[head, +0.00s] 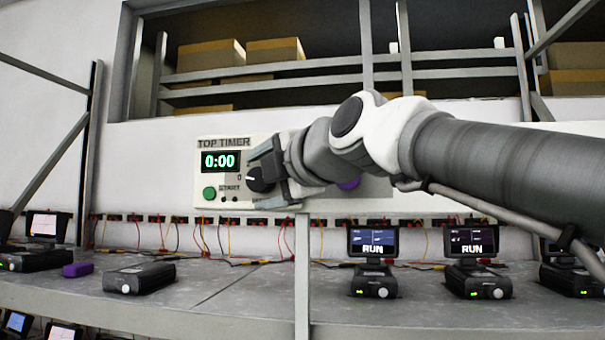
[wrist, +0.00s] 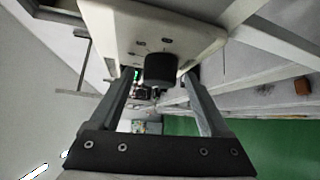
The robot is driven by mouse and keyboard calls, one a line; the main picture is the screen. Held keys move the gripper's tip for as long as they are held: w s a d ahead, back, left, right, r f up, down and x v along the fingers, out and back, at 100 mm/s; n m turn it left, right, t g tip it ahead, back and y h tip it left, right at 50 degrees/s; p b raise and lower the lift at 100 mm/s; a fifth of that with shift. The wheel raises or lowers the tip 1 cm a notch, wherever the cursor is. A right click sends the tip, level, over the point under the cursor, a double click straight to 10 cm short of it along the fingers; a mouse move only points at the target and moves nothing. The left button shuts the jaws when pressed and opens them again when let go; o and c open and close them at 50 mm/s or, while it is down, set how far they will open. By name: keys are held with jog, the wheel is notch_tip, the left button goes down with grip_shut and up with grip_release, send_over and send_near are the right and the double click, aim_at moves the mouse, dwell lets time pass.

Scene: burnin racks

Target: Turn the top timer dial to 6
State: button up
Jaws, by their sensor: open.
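The top timer panel (head: 268,140) is a cream box on the back wall, labelled TOP TIMER. Its display (head: 220,161) reads 0:00 in green digits. The black timer dial (head: 255,181) sits right of the display, with a 0 mark at its upper left. My gripper (head: 264,172) is at the panel, its fingers open around the dial and partly hiding it and the panel's right part. In the wrist view the dial (wrist: 160,68) stands between my two open fingers (wrist: 158,80), with gaps on both sides.
A green button (head: 209,193) is left of the dial. A purple round part (head: 348,184) shows behind my arm. Below is a grey shelf (head: 230,290) with several black devices, RUN screens (head: 373,242) and cables. A metal post (head: 302,265) stands in front.

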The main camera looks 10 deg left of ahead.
grip_shut()
dwell(0.4)
